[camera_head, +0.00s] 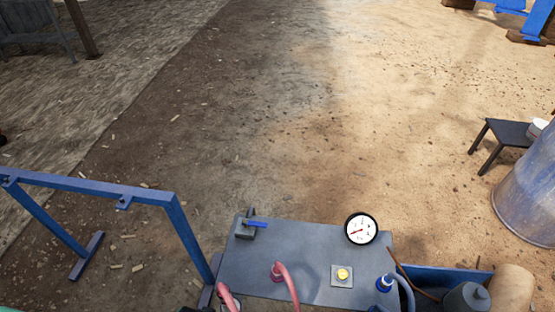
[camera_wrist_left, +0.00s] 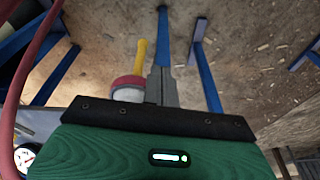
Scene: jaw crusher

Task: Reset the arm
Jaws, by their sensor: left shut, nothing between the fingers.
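My left gripper (camera_wrist_left: 162,88) shows in the left wrist view as narrow grey fingers, shut and empty, beyond a black bar and my green wrist housing. A yellow handle on a red and white round part (camera_wrist_left: 130,88) appears just left of the fingers; I cannot tell whether they touch. My left gripper is not visible in the head view. My right gripper is in neither view.
A grey panel (camera_head: 310,251) carries a gauge (camera_head: 361,229), a blue lever (camera_head: 257,224), a yellow button (camera_head: 342,274) and hoses. A blue frame (camera_head: 110,189) stands left. A metal drum (camera_head: 527,195) and dark stool (camera_head: 507,132) are right. The middle ground is clear.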

